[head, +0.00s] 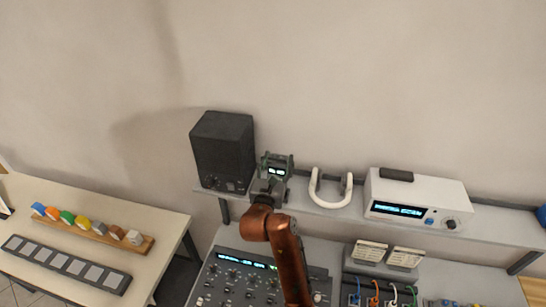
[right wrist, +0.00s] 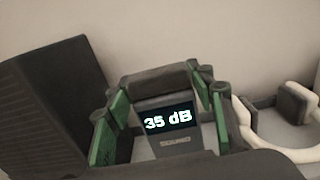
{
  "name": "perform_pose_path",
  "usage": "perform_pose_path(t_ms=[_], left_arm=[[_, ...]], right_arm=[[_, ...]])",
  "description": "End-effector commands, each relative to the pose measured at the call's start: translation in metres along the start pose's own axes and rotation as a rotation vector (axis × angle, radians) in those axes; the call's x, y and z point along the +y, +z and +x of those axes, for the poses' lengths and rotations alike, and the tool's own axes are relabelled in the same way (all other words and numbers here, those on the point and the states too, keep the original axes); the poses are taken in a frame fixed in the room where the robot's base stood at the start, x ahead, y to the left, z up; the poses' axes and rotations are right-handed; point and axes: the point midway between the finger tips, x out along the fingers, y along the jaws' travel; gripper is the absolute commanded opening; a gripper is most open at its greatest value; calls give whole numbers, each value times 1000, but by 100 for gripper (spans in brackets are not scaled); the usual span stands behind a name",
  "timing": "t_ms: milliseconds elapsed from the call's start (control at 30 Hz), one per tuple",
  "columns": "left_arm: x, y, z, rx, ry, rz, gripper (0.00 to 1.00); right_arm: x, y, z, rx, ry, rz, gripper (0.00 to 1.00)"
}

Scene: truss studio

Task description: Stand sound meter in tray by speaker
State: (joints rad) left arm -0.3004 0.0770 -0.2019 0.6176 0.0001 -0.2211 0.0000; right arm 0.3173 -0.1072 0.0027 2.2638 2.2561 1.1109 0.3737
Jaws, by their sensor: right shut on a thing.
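The sound meter (right wrist: 167,122) is a small dark unit with a lit screen reading 35 dB. It looks upright in the right wrist view. In the head view its screen (head: 277,171) shows beside the speaker (head: 223,152), a black box on the shelf. My right gripper (head: 270,180) is shut on the meter, just right of the speaker. Dark parts with green faces surround the meter; I cannot tell clearly which are fingers and which may be tray. The meter's base and its contact with any tray are hidden. My left gripper is out of view.
White headphones (head: 316,188) lie close on the right. Beyond them a white device (head: 417,199) with a blue display stands on the shelf (head: 495,226). A mixer (head: 240,283) is below. A side table (head: 165,225) with coloured pieces is at left.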

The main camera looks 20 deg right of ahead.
Motion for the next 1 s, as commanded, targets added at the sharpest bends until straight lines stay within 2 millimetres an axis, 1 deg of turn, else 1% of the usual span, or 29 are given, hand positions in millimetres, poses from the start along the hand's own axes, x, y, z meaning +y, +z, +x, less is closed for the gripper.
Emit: perform_pose_path(t_ms=[33, 133, 200, 233, 267, 333, 433, 500, 533, 633, 833, 1000], left_arm=[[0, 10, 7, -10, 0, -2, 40], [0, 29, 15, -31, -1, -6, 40], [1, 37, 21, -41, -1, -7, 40], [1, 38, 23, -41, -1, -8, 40], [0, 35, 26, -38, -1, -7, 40], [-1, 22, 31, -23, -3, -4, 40], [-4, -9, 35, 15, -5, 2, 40], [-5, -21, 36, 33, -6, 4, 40], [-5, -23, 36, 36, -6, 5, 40], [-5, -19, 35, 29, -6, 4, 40], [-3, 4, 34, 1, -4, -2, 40], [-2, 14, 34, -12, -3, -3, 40]], right_arm=[[1, -9, 2, -1, -1, -1, 4], [3, -21, 5, 1, -1, -3, 4], [4, -29, 6, 2, 0, -4, 4], [5, -32, 6, 2, 1, -5, 4], [5, -35, 6, 2, 1, -5, 4], [5, -40, 6, 2, 1, -4, 4], [6, -45, 6, 3, 2, -4, 4], [6, -45, 6, 3, 2, -4, 4], [6, -45, 6, 3, 2, -4, 4], [6, -44, 6, 2, 3, -3, 4], [7, -44, 6, 2, 4, -3, 4], [7, -43, 5, 1, 4, -3, 4]])
